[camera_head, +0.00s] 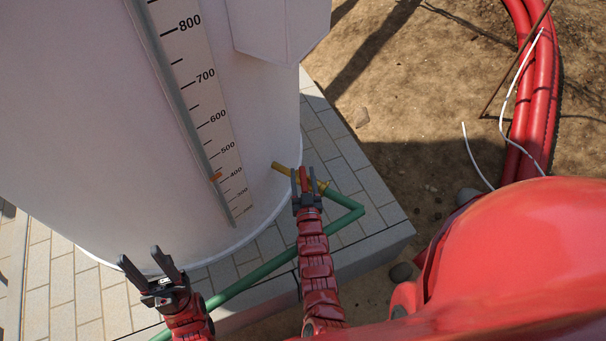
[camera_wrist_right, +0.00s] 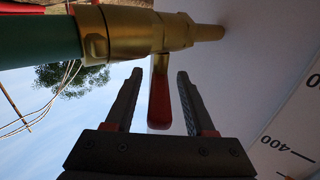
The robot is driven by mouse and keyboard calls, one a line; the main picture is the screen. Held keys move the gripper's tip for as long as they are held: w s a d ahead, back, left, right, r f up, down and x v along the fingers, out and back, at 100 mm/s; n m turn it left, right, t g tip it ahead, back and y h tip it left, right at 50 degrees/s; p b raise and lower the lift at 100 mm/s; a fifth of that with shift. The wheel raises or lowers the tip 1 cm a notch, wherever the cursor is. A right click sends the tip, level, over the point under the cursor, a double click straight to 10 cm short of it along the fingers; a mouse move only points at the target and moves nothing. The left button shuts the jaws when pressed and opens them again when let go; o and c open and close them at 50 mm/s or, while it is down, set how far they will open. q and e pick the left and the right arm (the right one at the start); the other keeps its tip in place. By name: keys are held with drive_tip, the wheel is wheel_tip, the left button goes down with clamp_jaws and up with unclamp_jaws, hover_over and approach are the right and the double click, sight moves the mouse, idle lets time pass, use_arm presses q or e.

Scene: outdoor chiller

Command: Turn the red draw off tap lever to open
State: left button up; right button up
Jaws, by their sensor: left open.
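The red tap lever (camera_wrist_right: 159,98) sticks out from the brass valve (camera_wrist_right: 140,30), across the line of the pipe. In the right wrist view, my right gripper (camera_wrist_right: 156,90) is open, with one finger on each side of the lever and gaps visible on both sides. In the head view, the right gripper (camera_head: 303,178) is at the brass valve (camera_head: 284,172) low on the white tank, and the lever (camera_head: 304,180) shows red between its fingers. My left gripper (camera_head: 149,264) is open and empty in front of the tank's lower left side.
The white tank (camera_head: 110,130) with its level scale (camera_head: 205,90) stands on a paved slab (camera_head: 345,150). A green pipe (camera_head: 345,200) runs from the valve and bends back along the slab edge. Red hoses (camera_head: 540,90) and a white cable lie on bare ground at right.

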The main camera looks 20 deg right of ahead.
clamp_jaws()
idle(1.3)
